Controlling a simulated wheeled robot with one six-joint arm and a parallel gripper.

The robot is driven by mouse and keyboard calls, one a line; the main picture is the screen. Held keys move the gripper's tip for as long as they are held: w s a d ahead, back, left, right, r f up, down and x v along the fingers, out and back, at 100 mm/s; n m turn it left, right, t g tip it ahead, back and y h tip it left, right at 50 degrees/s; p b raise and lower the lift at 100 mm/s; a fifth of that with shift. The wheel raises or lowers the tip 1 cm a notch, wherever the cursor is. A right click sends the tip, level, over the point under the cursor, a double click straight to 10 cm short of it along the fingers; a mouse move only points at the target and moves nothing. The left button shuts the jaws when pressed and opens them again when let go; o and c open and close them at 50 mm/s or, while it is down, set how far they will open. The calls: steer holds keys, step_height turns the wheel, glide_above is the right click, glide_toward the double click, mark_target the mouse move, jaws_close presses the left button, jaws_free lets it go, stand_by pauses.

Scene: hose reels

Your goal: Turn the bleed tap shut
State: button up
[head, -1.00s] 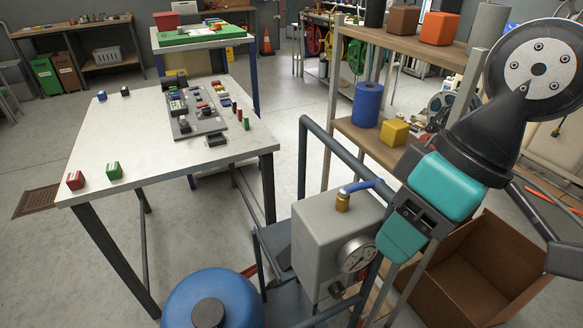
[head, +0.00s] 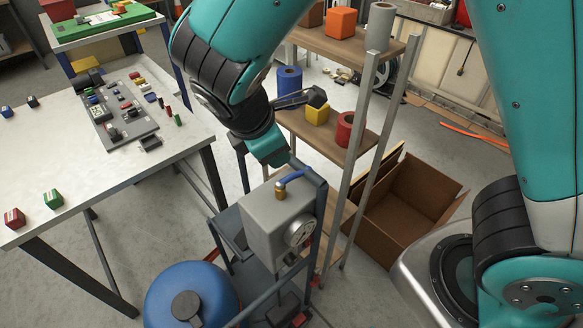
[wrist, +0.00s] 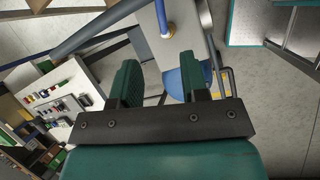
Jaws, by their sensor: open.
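The grey box (head: 275,228) on the cart has a round dial gauge (head: 299,231) on its right face.
A blue tank (head: 192,295) stands in front of the cart. The cart's dark rail (head: 318,215) rises beside the box. A shelf (head: 345,142) with cylinders and blocks stands behind, a cardboard box (head: 410,195) at right. A white worktable (head: 100,185) is at left.

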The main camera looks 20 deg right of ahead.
mark_target(292, 175)
steer(key=p+x, duration=0.1)
steer(key=x, duration=1.1)
steer(key=shift+c, duration=0.4)
